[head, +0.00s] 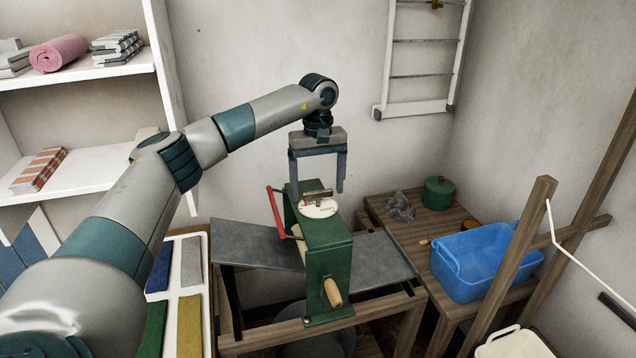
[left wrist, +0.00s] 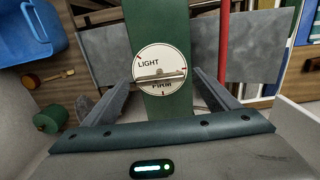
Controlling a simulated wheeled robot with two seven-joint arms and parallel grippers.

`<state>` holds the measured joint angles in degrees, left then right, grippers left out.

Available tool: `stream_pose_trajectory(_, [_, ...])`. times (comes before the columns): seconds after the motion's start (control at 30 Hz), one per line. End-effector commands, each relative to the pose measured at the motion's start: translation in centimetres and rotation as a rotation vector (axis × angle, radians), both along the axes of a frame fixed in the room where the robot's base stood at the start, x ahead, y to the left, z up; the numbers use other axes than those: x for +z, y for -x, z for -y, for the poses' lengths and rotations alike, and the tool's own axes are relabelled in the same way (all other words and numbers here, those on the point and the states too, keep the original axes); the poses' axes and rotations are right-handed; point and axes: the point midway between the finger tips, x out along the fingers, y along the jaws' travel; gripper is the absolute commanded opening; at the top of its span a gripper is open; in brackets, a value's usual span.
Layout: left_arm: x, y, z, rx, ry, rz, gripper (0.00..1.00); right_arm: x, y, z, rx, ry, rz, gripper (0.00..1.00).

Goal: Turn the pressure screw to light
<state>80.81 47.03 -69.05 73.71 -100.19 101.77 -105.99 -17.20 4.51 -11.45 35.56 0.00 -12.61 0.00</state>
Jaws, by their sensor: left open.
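The pressure screw (head: 318,193) is a metal crossbar over a round white dial (head: 320,209) on top of the green mangle frame (head: 328,243). In the left wrist view the dial (left wrist: 158,58) reads LIGHT above the bar (left wrist: 160,77) and FIRM, partly hidden, just below it. Small red marks sit at the dial's rim. The bar lies nearly level across the dial there. My left gripper (head: 317,188) points down above the screw, jaws open, one finger to each side of the bar and apart from it. My right gripper is not in view.
A red lever (head: 277,212) stands left of the dial, and a wooden-handled crank (head: 333,292) is at the front. Grey boards (head: 375,262) extend either side. A blue tub (head: 480,268) and a green pot (head: 439,193) stand on the right bench. Shelves with towels are at left.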

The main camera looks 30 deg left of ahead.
Motion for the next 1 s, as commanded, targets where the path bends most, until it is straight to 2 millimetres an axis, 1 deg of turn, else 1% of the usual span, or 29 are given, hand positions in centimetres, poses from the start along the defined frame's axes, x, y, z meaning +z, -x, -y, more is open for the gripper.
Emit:
stream_pose_trajectory(0.27, [-0.17, 0.00, 0.00, 0.000, 0.000, 0.000, 0.81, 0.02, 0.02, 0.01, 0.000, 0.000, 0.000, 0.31])
stream_pose_trajectory(0.3, [-0.16, -0.01, 0.01, 0.000, 0.000, 0.000, 0.79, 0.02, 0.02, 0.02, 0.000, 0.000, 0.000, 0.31])
stream_pose_trajectory(0.47, [-0.14, -0.01, 0.01, 0.000, 0.000, 0.000, 0.41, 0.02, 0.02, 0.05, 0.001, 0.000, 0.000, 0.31])
stream_pose_trajectory(0.77, [-0.13, -0.01, 0.01, 0.013, 0.000, 0.000, 0.40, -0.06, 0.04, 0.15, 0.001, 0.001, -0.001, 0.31])
stream_pose_trajectory(1.0, [-0.17, -0.04, 0.01, 0.087, 0.001, 0.001, 0.40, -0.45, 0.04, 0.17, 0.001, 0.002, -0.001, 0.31])
